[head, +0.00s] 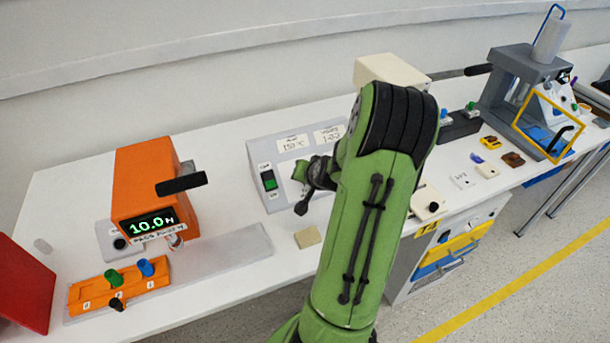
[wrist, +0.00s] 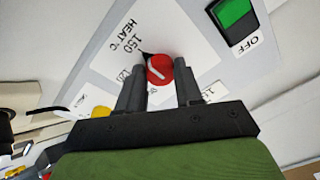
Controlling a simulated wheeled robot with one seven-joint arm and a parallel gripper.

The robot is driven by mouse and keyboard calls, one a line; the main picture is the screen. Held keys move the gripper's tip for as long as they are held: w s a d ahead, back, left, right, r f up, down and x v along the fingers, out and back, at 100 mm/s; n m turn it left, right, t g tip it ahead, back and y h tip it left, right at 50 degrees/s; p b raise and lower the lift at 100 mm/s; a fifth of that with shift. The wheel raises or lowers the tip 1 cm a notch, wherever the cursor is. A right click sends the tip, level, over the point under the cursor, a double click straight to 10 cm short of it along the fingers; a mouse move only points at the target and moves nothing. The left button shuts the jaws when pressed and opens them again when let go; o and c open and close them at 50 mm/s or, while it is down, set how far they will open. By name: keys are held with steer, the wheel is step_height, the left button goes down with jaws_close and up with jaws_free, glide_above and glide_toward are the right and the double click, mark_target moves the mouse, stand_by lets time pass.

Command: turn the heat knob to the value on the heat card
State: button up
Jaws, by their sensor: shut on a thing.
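The red heat knob (wrist: 158,69) is in the middle of the wrist view, with a white line across its face. My gripper (wrist: 161,80) has one finger on each side of the knob and is shut on it. The panel beside it is printed "HEAT °C", with 150 above and left of the knob; the fingers cover part of the scale. My arm hides the knob in that view.
The grey box (head: 262,152) carries a green rocker switch (head: 269,181), also in the wrist view (wrist: 233,12). A yellow knob (wrist: 102,112) is left of my gripper. An orange device (head: 148,174) reading 10.0 stands left. A beige block (head: 307,237) lies in front on the bench.

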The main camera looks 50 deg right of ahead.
stand_by(0.3)
steer(key=o, duration=1)
steer(key=p+v, duration=0.3)
steer(key=v, duration=1.2)
steer(key=shift+s+a+r, duration=0.15)
steer(key=shift+s+r, duration=0.05)
steer(key=shift+r, duration=0.05)
